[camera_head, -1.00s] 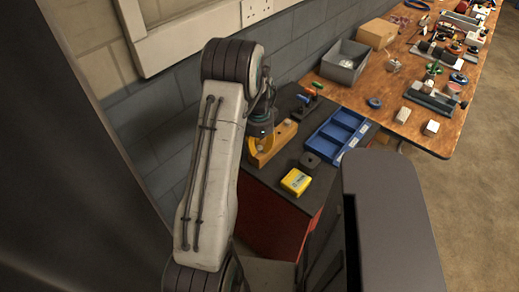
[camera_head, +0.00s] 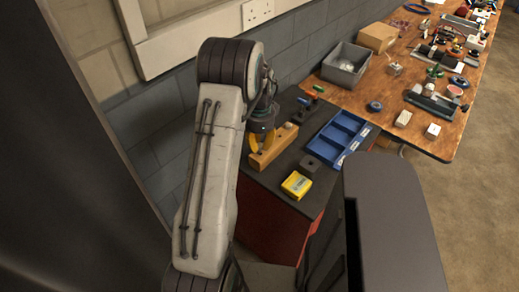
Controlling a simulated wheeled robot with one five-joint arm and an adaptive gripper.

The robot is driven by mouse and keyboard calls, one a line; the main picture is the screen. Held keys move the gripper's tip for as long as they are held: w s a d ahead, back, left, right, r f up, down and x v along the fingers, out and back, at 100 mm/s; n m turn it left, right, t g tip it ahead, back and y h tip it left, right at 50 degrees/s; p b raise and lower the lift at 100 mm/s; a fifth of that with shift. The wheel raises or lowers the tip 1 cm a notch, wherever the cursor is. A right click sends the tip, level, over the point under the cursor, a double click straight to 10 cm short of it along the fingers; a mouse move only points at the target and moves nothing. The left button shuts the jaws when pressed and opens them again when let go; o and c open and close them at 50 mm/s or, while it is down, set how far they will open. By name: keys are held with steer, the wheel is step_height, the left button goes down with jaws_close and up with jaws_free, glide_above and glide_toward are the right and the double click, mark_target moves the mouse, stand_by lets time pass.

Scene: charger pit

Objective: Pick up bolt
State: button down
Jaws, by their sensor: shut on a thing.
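My gripper (camera_head: 261,151) has yellow fingers pointing down at the left part of a wooden block (camera_head: 283,138) on the dark cabinet top (camera_head: 280,182). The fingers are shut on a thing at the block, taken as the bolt. The bolt itself is hidden or too small to make out between the fingers. I cannot tell whether it is clear of the block.
A yellow box (camera_head: 297,185), a small dark block (camera_head: 309,164) and a blue divided tray (camera_head: 350,122) stand to the right. Small tools (camera_head: 304,108) stand behind. A grey bin (camera_head: 346,63) is on the cluttered wooden workbench (camera_head: 385,95). The wall is close on the left.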

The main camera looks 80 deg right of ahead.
steer(key=s+d+r+p, duration=0.1)
steer(key=s+d+r, duration=0.5)
steer(key=d+r, duration=0.2)
steer(key=shift+d, duration=0.85)
steer(key=shift+s+r, duration=0.1)
steer(key=shift+s, duration=0.05)
steer(key=shift+s, duration=0.1)
